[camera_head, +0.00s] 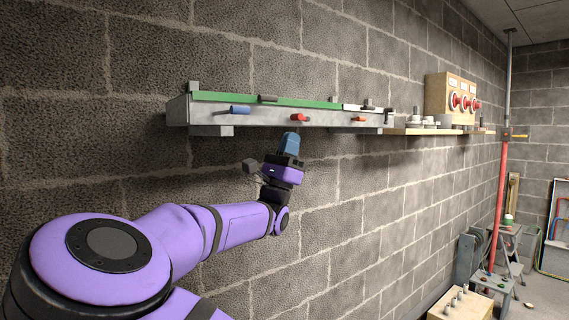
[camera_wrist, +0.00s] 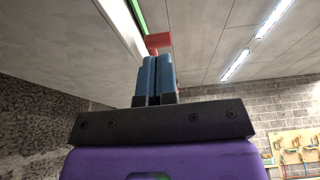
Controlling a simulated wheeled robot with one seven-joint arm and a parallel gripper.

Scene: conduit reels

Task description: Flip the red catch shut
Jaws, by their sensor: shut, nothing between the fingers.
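A grey trunking (camera_head: 270,112) with a green strip runs along the wall. On its front sit a blue catch (camera_head: 239,110), a red catch (camera_head: 299,118) and an orange-red catch (camera_head: 358,118). The red catch seems to stick out from the front face; whether it is open or shut is hard to tell. My gripper (camera_head: 290,136) points up just below it, its blue fingers shut together and empty. In the wrist view the fingertips (camera_wrist: 156,58) are close under a red catch (camera_wrist: 158,41); I cannot tell whether they touch. The fingers hide part of it.
A shelf (camera_head: 425,131) with small white parts continues to the right, below a wooden box (camera_head: 450,98) with red buttons. A red post (camera_head: 500,190) stands farther right. A wooden crate (camera_head: 462,304) is on the floor. The wall below the trunking is clear.

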